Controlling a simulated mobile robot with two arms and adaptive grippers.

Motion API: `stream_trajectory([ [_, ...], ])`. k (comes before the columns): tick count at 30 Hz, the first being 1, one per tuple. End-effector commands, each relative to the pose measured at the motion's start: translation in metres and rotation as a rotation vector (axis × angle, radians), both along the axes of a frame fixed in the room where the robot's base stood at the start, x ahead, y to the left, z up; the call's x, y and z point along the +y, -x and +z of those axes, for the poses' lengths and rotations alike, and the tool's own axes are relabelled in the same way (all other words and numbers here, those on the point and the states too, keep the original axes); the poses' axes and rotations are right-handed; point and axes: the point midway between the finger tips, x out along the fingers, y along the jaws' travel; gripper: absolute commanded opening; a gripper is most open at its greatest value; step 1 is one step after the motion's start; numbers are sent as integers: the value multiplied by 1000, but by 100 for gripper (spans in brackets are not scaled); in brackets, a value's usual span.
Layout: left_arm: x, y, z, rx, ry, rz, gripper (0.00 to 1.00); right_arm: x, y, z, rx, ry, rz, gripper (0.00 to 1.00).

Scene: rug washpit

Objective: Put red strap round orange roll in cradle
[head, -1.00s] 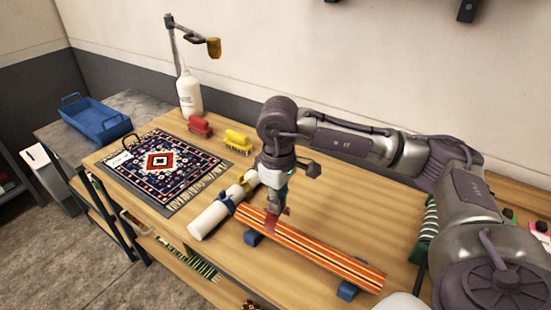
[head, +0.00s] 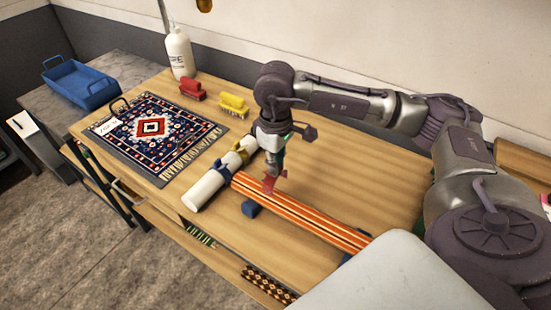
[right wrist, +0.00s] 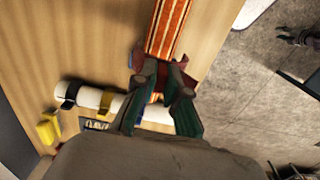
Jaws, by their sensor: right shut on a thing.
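The orange striped roll (head: 305,215) lies on the cradle's blue supports (head: 250,208) on the wooden table. My right gripper (head: 273,176) points down over the roll near its left end. It is shut on the red strap (head: 269,186), which sits at the top of the roll. In the right wrist view, red strap (right wrist: 138,56) shows at both sides of the roll (right wrist: 167,28), by the fingertips (right wrist: 165,76). I cannot tell whether it passes underneath. A dark claw-like part (right wrist: 297,38) over the floor in the right wrist view looks like my left gripper; its jaws are too small to read.
A white roll (head: 207,188) with blue and yellow straps lies just left of the orange roll. Beyond are a patterned rug (head: 150,127), red brush (head: 193,89), yellow brush (head: 233,104), white bottle (head: 179,54) and blue tray (head: 82,82). Bare tabletop lies behind the orange roll.

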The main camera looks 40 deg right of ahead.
Motion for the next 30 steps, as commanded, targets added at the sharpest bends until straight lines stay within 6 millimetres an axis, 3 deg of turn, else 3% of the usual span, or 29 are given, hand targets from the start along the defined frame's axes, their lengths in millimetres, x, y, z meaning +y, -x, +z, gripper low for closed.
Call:
stream_trajectory([
  [2,-6,-14,-3,-22,9,2,40,0,0,-8,0,0,0,0],
  [5,-11,-18,-5,-29,15,4,40,0,0,-16,0,0,0,0],
  [15,-8,0,-33,-1,10,3,40,0,0,-45,-1,0,0,0],
  [30,-3,0,-72,0,4,2,40,0,0,-80,-2,-1,0,0],
])
